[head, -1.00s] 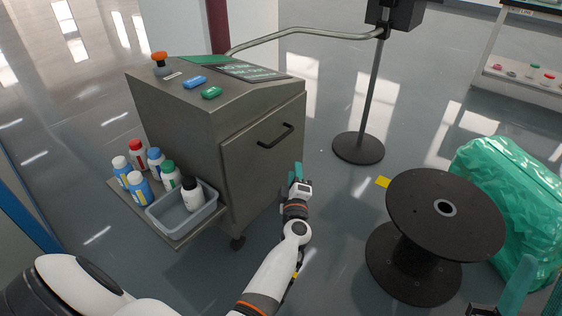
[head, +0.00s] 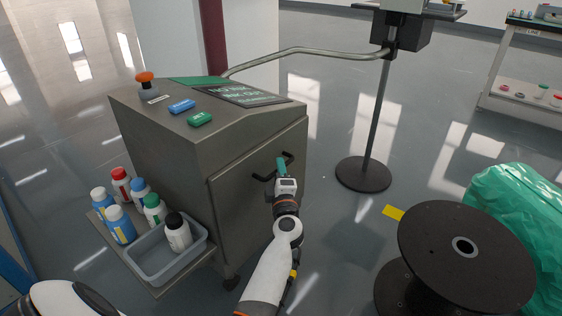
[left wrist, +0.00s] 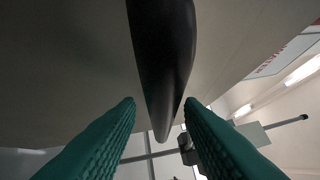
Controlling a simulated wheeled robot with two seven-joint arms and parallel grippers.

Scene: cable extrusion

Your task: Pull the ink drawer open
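The ink drawer (head: 235,200) is a grey metal front panel on the grey cabinet, flush with it and closed. Its black bar handle (head: 263,178) is partly hidden behind my left gripper (head: 281,166) in the head view. In the left wrist view the handle (left wrist: 163,55) runs down the middle, and its lower end lies between the two teal fingertips. The left gripper (left wrist: 160,108) is open, with a finger on each side of the handle and not closed on it. My right gripper is not in view.
A side shelf holds several bottles (head: 122,225) and a grey bin (head: 150,262) left of the drawer. A black cable reel (head: 430,235) and a green-wrapped bundle (head: 515,205) stand at the right. A pole stand (head: 363,174) is behind. Open floor lies between drawer and reel.

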